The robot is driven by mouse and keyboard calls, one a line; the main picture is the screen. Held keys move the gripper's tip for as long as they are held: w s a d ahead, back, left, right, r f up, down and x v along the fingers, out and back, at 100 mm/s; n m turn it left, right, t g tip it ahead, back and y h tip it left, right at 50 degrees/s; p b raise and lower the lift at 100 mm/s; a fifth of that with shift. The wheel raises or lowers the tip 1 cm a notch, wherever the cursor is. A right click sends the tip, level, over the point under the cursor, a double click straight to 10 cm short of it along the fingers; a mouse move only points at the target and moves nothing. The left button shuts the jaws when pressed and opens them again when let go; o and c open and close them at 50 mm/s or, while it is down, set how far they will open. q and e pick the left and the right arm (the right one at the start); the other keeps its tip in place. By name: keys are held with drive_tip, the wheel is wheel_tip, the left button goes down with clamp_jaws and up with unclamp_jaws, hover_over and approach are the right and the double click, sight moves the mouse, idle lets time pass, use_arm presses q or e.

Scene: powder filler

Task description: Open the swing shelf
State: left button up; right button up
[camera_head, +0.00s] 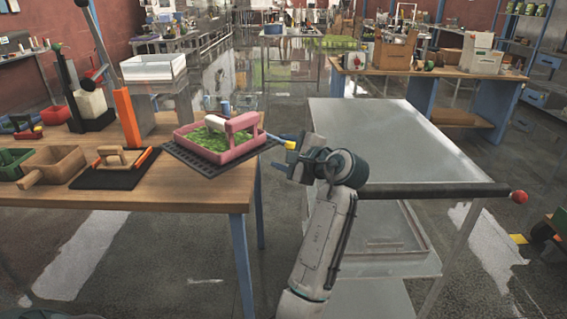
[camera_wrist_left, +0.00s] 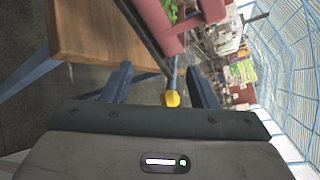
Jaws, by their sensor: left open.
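A pink tray (camera_head: 215,138) with a pink handle and green contents sits on a black perforated plate (camera_head: 192,158) at the wooden table's right corner. A thin blue rod (camera_head: 273,136) with a yellow end (camera_head: 291,145) sticks out to the right from it. I take this to be the swing shelf with its handle. My left gripper (camera_head: 284,157) is at the yellow end, fingers apart. In the left wrist view the yellow knob (camera_wrist_left: 171,99) lies between the open fingers of the left gripper (camera_wrist_left: 160,75). I cannot tell whether they touch it. My right gripper is out of view.
The wooden table (camera_head: 190,193) holds wooden and green bins and a wooden-handled tool on a black mat (camera_head: 105,180). A grey metal bench (camera_head: 400,140) stands right of my arm, with a black bar ending in a red knob (camera_head: 518,197). Floor shows between table and bench.

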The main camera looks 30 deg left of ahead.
use_arm(q)
drive_tip(key=s, duration=0.1)
drive_tip(key=s+d, duration=0.2)
drive_tip(key=shift+s+r, duration=0.15)
drive_tip(key=shift+s, duration=0.15)
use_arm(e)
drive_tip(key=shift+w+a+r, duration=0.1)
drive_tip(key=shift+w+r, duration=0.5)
